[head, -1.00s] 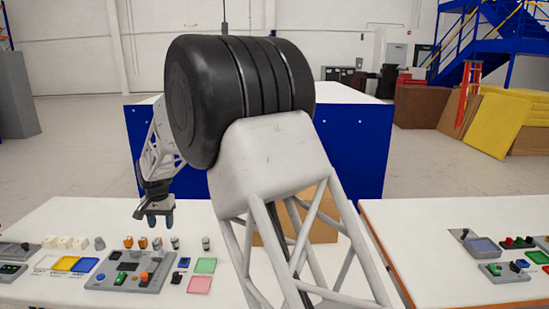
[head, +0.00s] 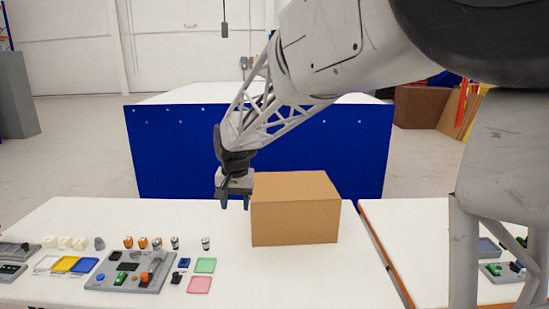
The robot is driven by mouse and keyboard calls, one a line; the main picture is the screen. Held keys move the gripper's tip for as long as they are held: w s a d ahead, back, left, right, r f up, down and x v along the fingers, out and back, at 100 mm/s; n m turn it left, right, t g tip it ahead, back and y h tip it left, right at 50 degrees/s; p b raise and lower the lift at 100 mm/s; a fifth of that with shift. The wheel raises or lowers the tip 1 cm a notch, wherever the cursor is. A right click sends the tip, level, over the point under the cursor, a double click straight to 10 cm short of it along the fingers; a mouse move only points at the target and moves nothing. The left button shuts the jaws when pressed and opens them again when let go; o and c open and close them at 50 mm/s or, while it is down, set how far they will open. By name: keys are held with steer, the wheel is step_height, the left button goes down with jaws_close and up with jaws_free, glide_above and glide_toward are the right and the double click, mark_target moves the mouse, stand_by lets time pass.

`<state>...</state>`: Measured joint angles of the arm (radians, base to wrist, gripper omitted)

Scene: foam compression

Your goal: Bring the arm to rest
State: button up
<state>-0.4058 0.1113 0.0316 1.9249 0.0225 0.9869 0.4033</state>
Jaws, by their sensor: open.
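My gripper (head: 234,203) points down above the white table, just left of the cardboard box (head: 295,218). Its two dark fingers are apart with nothing between them. The fingertips overlap the box's left edge closely in the picture, and I cannot tell whether they touch it. My arm reaches in from the upper right and crosses in front of the blue block behind the table.
The white table (head: 170,215) carries a grey control panel (head: 133,270), several small parts in a row, and coloured trays such as the green one (head: 205,265) and the pink one (head: 199,285). A second table (head: 400,225) stands at right. The blue block (head: 165,165) stands behind.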

steer(key=s+d+r+t, duration=0.1)
steer(key=s+d+r, duration=0.1)
steer(key=s+d, duration=0.65)
steer(key=s+d+r, duration=0.2)
steer(key=s+d, duration=0.5)
steer(key=d, duration=0.2)
steer(key=s+d+f, duration=0.2)
steer(key=s+d, duration=0.4)
steer(key=s, duration=0.4)
steer(key=s+d+f, duration=0.3)
steer(key=s+d, duration=0.2)
steer(key=s, duration=0.6)
steer(key=shift+d+f+t+h, duration=0.35)
steer(key=shift+t+h, duration=0.05)
